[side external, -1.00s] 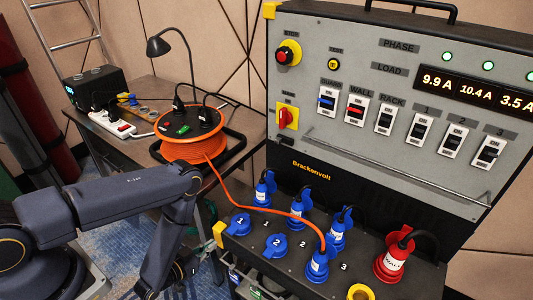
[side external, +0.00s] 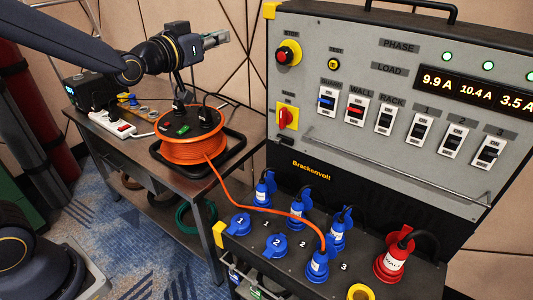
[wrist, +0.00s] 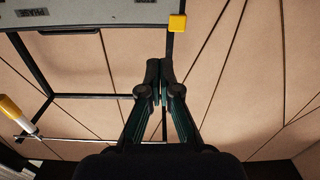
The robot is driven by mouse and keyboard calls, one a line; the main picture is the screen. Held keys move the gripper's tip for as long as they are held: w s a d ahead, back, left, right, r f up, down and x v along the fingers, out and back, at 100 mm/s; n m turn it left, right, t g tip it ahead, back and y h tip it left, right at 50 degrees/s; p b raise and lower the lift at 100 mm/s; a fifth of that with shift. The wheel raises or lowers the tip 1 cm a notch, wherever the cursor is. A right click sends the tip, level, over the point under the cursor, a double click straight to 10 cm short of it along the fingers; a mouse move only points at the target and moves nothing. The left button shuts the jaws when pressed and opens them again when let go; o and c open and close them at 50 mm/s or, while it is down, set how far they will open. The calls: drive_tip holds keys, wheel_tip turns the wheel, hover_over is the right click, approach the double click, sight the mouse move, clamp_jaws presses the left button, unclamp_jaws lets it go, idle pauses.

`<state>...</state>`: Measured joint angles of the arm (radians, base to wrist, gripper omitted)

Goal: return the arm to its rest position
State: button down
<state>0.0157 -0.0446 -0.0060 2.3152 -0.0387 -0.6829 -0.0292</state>
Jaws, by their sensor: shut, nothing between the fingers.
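My gripper (side external: 217,39) is high at the upper left in the side external view, pointing right, above the table and the orange cable reel (side external: 190,150). Its fingers are close together with nothing between them. In the wrist view my gripper (wrist: 160,75) shows its two fingertips meeting in front of the beige wall (wrist: 235,75). My arm reaches in from the upper left and is clear of the table.
The grey power panel (side external: 375,60) stands to the right of my gripper; its yellow corner (wrist: 177,22) shows in the wrist view. Blue plugs (side external: 316,262) and a red plug (side external: 393,262) sit in the lower box.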

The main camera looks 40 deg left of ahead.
drive_tip(key=s+r+g, duration=0.2)
drive_tip(key=s+g, duration=0.1)
drive_tip(key=s, duration=1)
drive_tip(key=s+f+g, duration=0.9)
drive_tip(key=s+f, duration=0.4)
drive_tip(key=s, duration=0.1)
drive_tip(key=shift+s+a+m, duration=0.25)
drive_tip(key=shift+m, duration=0.15)
